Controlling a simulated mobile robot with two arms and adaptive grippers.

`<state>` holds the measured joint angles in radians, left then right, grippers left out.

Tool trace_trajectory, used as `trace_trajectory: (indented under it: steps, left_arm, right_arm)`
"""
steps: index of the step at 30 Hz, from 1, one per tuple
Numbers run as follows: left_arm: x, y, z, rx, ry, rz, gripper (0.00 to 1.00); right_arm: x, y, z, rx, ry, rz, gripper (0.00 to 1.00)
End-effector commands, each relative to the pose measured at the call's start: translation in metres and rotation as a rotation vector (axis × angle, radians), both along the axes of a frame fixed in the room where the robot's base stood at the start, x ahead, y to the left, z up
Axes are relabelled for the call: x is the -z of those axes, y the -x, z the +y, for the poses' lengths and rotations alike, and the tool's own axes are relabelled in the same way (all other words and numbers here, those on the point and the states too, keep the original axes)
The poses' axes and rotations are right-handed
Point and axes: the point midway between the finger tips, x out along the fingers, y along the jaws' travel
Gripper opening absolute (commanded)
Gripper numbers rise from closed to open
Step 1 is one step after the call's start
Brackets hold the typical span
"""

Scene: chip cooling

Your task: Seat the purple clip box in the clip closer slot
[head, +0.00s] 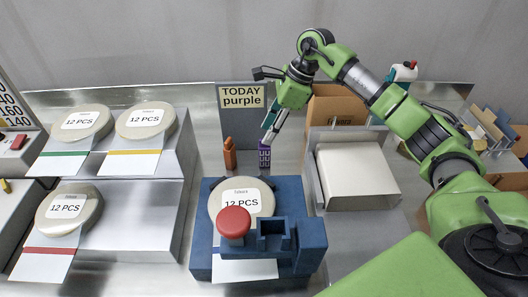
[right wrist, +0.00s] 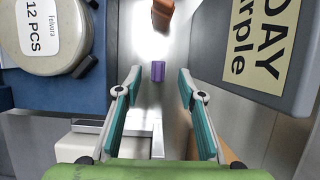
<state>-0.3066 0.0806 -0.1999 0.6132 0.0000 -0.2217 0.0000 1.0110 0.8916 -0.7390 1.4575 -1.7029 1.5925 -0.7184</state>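The small purple clip box (head: 264,157) stands on the metal table just behind the blue clip closer. The clip closer (head: 311,237) has a red button (head: 233,222) and a square open slot (head: 272,235); no box shows in the slot. My right gripper (head: 269,132) points down above the clip box. In the right wrist view my right gripper (right wrist: 158,76) is open, its teal fingers apart, with the purple box (right wrist: 158,71) beyond and between the tips, not visibly touched. My left gripper is not in view.
A round pack labelled 12 PCS (head: 240,193) lies on the closer. An orange item (head: 229,153) stands left of the clip box, before the "TODAY purple" sign (head: 242,97). A white-topped box (head: 357,175) is on the right. Several round packs rest on left shelves.

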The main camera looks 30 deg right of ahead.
Motion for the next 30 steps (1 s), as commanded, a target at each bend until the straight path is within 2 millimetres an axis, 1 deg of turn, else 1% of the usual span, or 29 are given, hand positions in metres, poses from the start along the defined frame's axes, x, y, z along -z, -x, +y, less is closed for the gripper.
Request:
trace_trajectory:
  steps: [4, 6, 9, 12, 16, 21, 22, 23, 24, 26, 30]
  left_arm:
    - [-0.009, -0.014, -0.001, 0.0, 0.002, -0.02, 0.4]
    - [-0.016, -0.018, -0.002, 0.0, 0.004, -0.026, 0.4]
    - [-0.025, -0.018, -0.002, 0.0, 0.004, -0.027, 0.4]
    - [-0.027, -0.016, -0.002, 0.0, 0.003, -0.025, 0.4]
    - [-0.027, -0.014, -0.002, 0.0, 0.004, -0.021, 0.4]
    - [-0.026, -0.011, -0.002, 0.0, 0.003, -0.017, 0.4]
    - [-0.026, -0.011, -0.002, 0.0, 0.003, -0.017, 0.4]
    - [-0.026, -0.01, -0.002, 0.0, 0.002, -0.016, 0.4]
    - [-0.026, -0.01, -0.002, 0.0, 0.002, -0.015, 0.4]
    - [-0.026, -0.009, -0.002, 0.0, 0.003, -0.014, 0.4]
    - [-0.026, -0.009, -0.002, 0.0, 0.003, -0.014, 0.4]
  right_arm:
    - [0.009, 0.0, 0.002, 0.0, 0.0, 0.003, 0.36]
    - [0.018, 0.0, 0.004, 0.0, 0.0, 0.006, 0.36]
    - [0.033, -0.001, 0.008, -0.001, -0.001, 0.004, 0.36]
    - [0.045, -0.004, 0.012, 0.0, -0.001, 0.003, 0.36]
    - [0.052, -0.005, 0.014, 0.0, 0.0, 0.0, 0.36]
    - [0.053, -0.005, 0.013, 0.0, 0.0, 0.0, 0.36]
    - [0.053, -0.005, 0.013, 0.0, 0.0, 0.0, 0.34]
    - [0.053, -0.005, 0.013, 0.0, 0.0, 0.0, 0.26]
    - [0.052, -0.005, 0.013, 0.0, 0.0, 0.0, 0.15]
    - [0.052, -0.005, 0.013, 0.0, 0.0, 0.0, 0.0]
    - [0.052, -0.005, 0.013, 0.0, 0.0, 0.0, 0.0]
